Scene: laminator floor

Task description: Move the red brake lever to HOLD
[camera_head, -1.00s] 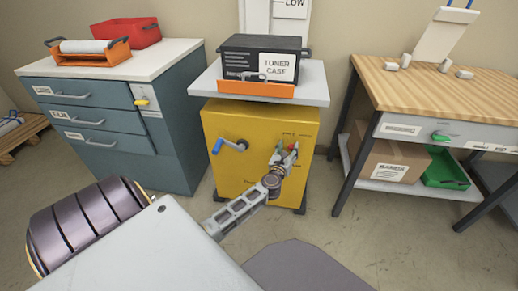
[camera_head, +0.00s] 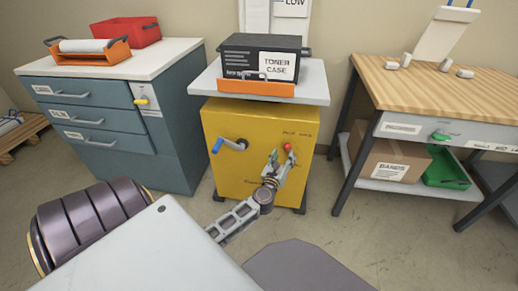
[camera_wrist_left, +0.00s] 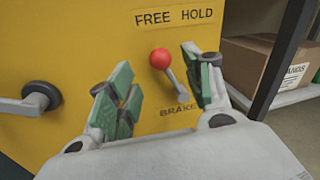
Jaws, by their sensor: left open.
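The brake lever's red ball knob (camera_head: 288,147) is on the front of the yellow cabinet (camera_head: 226,180). In the left wrist view, the red knob (camera_wrist_left: 160,59) sits under the word FREE, and its grey shaft slopes down right to a pivot above the BRAKE label. The FREE HOLD label (camera_wrist_left: 175,17) is above it. My left gripper (camera_head: 279,163) is in front of the cabinet, just below and left of the knob. In the wrist view its green-padded fingers (camera_wrist_left: 156,70) are spread, with the knob between them in the picture; contact is not visible. My right gripper is not in view.
A blue-handled crank (camera_head: 228,146) sticks out left of the lever. A toner case (camera_head: 262,58) stands on the shelf above. A blue drawer cabinet (camera_head: 100,140) is at left, and a wooden-topped bench (camera_head: 440,95) with a cardboard box (camera_head: 390,160) is at right.

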